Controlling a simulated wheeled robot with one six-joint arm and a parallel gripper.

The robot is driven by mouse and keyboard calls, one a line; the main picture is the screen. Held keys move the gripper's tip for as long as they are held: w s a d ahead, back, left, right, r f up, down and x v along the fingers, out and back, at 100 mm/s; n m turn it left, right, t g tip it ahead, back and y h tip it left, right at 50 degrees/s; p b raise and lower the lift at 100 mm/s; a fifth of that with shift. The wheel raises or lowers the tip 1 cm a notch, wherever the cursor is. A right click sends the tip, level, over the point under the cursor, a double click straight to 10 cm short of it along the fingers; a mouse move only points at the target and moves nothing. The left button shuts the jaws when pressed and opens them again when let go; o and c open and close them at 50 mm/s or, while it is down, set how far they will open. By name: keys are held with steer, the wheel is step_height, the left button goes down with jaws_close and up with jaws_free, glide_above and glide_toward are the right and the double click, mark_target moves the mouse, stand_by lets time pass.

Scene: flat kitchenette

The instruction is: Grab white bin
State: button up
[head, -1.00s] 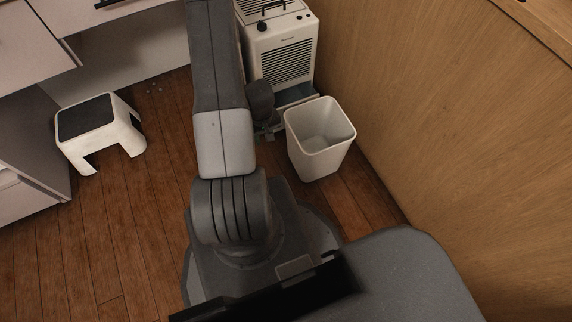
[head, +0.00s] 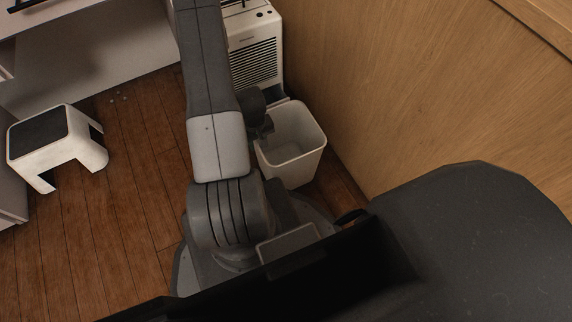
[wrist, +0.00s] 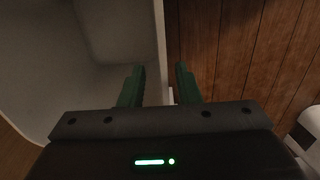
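The white bin (head: 291,150) stands upright and empty on the wood floor, close to the wooden panel on the right. My gripper reaches its left rim in the head view, where my arm partly hides it. In the wrist view my gripper (wrist: 160,84) is open, with two green fingers apart. The wall of the bin (wrist: 158,45) runs between the fingers. The left finger is over the inside of the bin and the right finger is over the floor outside. I cannot tell whether either finger touches the wall.
A white appliance (head: 256,50) with a vent grille stands just behind the bin. The wooden panel (head: 400,100) closes off the right side. A white step stool (head: 60,145) with a dark top stands at the left.

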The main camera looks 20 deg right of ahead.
step_height(320, 180, down, 3)
steer(key=shift+a+b, duration=0.1)
steer(key=shift+b, duration=0.75)
steer(key=shift+c, duration=0.2)
jaws_close()
stand_by(0.5)
